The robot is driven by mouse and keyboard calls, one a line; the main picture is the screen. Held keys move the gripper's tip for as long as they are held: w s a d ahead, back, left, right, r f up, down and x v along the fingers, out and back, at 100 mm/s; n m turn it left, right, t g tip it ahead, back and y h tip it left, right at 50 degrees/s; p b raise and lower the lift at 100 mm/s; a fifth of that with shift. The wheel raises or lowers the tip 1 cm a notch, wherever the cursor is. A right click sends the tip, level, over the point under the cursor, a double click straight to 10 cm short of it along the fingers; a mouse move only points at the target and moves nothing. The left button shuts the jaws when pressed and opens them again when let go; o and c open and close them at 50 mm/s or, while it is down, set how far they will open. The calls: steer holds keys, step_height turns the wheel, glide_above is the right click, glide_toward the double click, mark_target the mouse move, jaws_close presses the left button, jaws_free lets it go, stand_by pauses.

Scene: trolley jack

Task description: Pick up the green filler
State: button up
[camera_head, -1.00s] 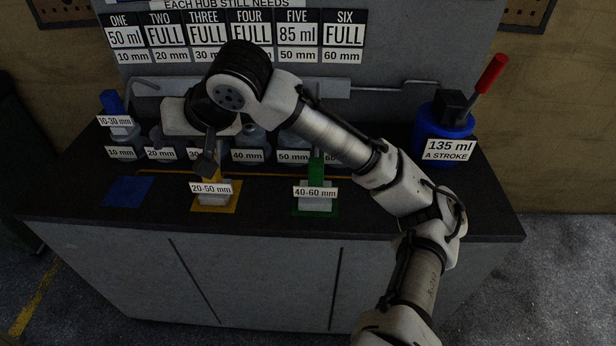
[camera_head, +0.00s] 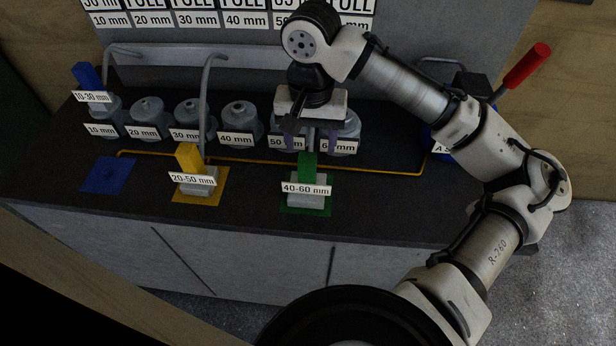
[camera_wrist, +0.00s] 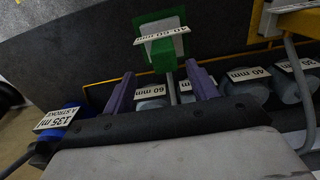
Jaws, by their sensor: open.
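The green filler (camera_head: 307,171) stands on a green square mat (camera_head: 288,208) at the front of the bench, with a grey base and a label reading 40-60 mm. In the wrist view the green filler (camera_wrist: 161,58) lies just beyond the fingertips, centred between them. My gripper (camera_head: 306,140) is open and empty, pointing down above and slightly behind the filler. Its two purple fingers also show in the wrist view (camera_wrist: 157,80), with a gap between them. The filler's pipe is partly hidden behind my gripper in the head view.
The yellow filler (camera_head: 188,157) stands on its yellow mat to the left. The blue filler (camera_head: 87,76) sits on the 10 mm hub; the blue mat (camera_head: 108,175) is empty. Several grey hubs (camera_head: 240,118) line the back. The red-handled blue pump (camera_head: 525,65) is at right.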

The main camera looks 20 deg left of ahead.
mark_target(307, 158)
steer(key=shift+a+f+p, duration=0.2)
steer(key=shift+f+p, duration=0.1)
steer(key=shift+f, duration=1.55)
steer(key=shift+a+f+p, duration=0.15)
steer(key=shift+f+p, duration=0.15)
steer(key=shift+f, duration=1.55)
jaws_close()
steer(key=shift+r, duration=0.1)
